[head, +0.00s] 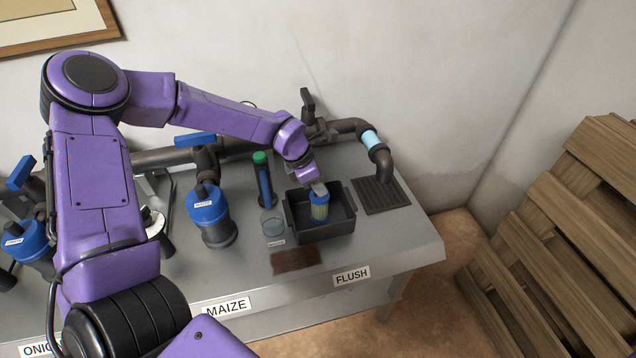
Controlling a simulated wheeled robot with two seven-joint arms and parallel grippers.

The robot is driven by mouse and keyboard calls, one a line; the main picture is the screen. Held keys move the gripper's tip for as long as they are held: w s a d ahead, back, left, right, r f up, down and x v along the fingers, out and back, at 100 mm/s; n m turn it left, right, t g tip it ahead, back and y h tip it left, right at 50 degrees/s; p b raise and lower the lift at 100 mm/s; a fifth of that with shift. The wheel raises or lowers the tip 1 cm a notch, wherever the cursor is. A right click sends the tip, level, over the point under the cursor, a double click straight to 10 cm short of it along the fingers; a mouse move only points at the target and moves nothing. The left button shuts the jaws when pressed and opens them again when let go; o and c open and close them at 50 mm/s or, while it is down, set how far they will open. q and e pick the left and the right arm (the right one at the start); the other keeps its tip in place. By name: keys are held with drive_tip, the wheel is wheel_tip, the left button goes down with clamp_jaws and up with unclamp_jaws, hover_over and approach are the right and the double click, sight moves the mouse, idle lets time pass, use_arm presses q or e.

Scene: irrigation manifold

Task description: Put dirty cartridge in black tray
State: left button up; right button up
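The dirty cartridge (320,208) has a blue cap and a dull yellowish body. It is upright inside the outline of the black tray (322,239), towards the front half. Whether its bottom touches the tray floor I cannot tell. My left gripper (319,189) reaches in from above, with its grey fingers at the cartridge's blue top, and looks shut on it. The finger tips are small and partly hidden. My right gripper is not in view.
A blue MAIZE filter housing (208,210) is farther left. A brown mat (296,260) lies in front; a dark drain grate (380,194) is at right. A pipe runs behind.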

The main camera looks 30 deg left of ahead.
use_arm(q)
drive_tip(key=shift+o, duration=1.3)
drive_tip(key=shift+s+r, duration=0.2)
drive_tip(key=shift+s, duration=0.15)
drive_tip(key=shift+w, duration=0.2)
drive_tip(key=shift+r, duration=0.2)
drive_tip(key=p+v, duration=0.2)
drive_tip(key=v, duration=0.9)
drive_tip(key=shift+s+a+r, duration=0.2)
